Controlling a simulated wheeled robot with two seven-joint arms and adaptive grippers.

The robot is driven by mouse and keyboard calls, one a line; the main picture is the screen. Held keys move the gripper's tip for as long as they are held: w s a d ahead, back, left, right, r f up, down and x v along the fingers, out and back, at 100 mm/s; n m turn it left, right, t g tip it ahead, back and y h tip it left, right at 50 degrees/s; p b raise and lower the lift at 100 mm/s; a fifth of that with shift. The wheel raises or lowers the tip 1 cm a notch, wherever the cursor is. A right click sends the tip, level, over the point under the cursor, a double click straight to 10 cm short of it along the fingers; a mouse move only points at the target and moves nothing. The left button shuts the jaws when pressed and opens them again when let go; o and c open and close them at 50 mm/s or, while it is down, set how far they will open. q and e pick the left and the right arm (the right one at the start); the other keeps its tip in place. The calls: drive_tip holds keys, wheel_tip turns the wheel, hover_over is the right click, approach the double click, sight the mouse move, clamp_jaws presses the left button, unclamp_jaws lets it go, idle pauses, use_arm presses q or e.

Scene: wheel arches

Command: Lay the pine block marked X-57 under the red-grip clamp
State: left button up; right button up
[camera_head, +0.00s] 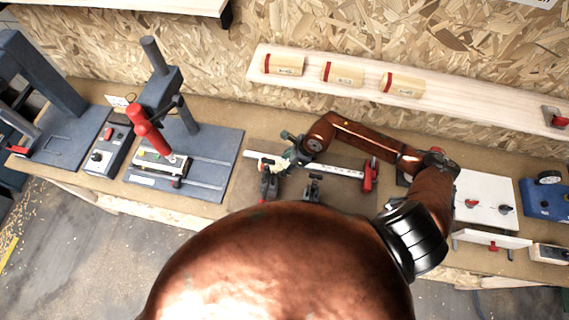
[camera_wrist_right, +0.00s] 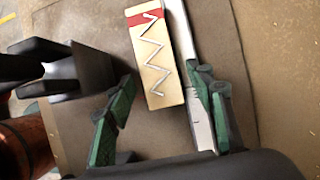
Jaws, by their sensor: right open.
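In the right wrist view, a pale wooden block (camera_wrist_right: 155,60) with a red band and a silver zigzag lies ahead of my right gripper (camera_wrist_right: 165,80). The green fingers are apart with nothing held between them. In the head view my right gripper (camera_head: 291,150) is over the mid-bench beside a steel bar (camera_head: 325,169) with a red end. I cannot read X-57 anywhere. Three pine blocks with red bands, the left one (camera_head: 284,65) among them, lie on the shelf. A red grip (camera_head: 150,127) shows on the clamp-like stand at left. My left gripper is not in view.
The wooden shelf (camera_head: 480,121) runs along the chipboard wall. Small dark clamps (camera_head: 313,187) stand in front of the bar. A white panel (camera_head: 485,195) and a blue unit (camera_head: 546,200) are at right. A grey press (camera_head: 50,85) is at far left.

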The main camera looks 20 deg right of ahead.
drive_tip(key=b+v, duration=0.2)
drive_tip(key=v, duration=1)
drive_tip(key=shift+r+b, duration=0.3)
